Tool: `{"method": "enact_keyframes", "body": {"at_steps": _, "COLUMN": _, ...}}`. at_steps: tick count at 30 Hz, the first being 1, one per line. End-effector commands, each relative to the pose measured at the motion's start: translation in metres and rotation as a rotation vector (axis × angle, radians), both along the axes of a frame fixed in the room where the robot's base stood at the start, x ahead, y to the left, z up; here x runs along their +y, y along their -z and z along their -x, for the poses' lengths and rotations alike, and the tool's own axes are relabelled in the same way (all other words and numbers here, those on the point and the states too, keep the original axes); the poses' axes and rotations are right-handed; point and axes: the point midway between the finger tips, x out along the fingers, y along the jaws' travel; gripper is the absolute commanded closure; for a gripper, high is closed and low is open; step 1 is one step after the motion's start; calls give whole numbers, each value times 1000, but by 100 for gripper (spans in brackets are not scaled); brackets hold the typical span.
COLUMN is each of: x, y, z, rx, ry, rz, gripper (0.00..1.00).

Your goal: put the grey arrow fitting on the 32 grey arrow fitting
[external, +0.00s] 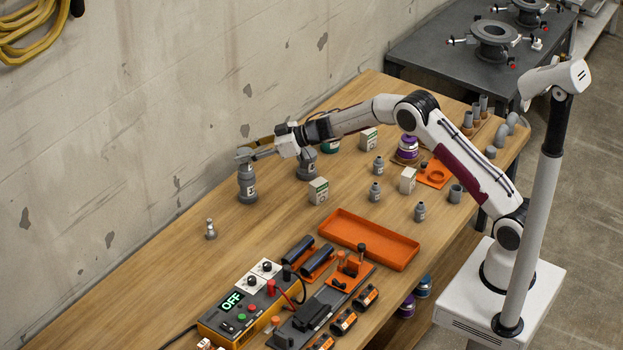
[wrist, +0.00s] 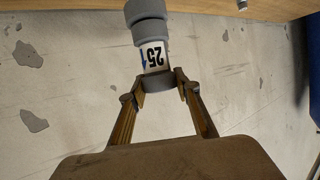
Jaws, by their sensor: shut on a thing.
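My gripper (external: 246,154) is at the far side of the table near the wall, shut on a grey fitting (wrist: 158,84). In the wrist view the fingers (wrist: 159,78) grip its end, beside a white label reading 25 with a blue mark. Wider grey rings (wrist: 147,22) continue beyond the label; I cannot tell whether these are the same piece. In the external view a grey labelled fitting (external: 248,187) stands upright directly under my gripper; its label seems to begin with 3. The held piece looks in line with it, but contact is unclear. Another grey labelled fitting (external: 307,168) stands to the right.
A small metallic piece (external: 211,229) stands at left. White boxes (external: 318,191) and small grey bottles (external: 375,192) stand to the right. An orange tray (external: 368,240) and an OFF-display unit (external: 240,312) lie nearer the front. The wooden table at left is clear.

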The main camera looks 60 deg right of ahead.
Motion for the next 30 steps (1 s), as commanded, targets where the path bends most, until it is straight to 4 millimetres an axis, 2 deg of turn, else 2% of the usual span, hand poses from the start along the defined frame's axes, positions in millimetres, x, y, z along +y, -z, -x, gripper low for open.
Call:
{"method": "enact_keyframes", "body": {"at_steps": 11, "x": 0, "y": 3, "z": 0, "rx": -1, "ry": 0, "rz": 0, "gripper": 91}}
{"method": "enact_keyframes", "body": {"at_steps": 12, "x": 0, "y": 3, "z": 0, "rx": 0, "ry": 0, "rz": 0, "gripper": 60}}
{"method": "enact_keyframes", "body": {"at_steps": 13, "x": 0, "y": 3, "z": 0, "rx": 0, "ry": 0, "rz": 0, "gripper": 53}}
{"method": "enact_keyframes", "body": {"at_steps": 30, "x": -1, "y": -2, "z": 2, "rx": -1, "ry": 0, "rz": 0, "gripper": 51}}
